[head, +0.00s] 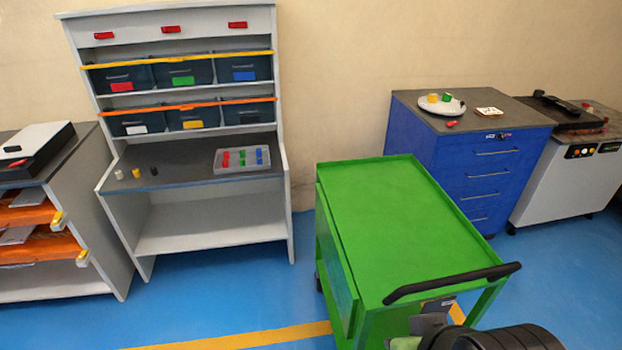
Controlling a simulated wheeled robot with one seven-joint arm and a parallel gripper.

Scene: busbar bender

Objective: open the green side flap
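A green cart (400,225) stands on the blue floor right of centre, with a flat, empty top. Its green side flap (338,262) appears to be the long panel along the cart's left side, hanging down from the top edge. The flap's lower part and any catch or grip on it are hard to make out.
The cart's black push handle (452,283) crosses its near end. A grey workbench (205,237) with bins stands at the back left, a blue drawer cabinet (465,165) behind the cart. Blue floor (235,290) with a yellow stripe lies free left of the cart.

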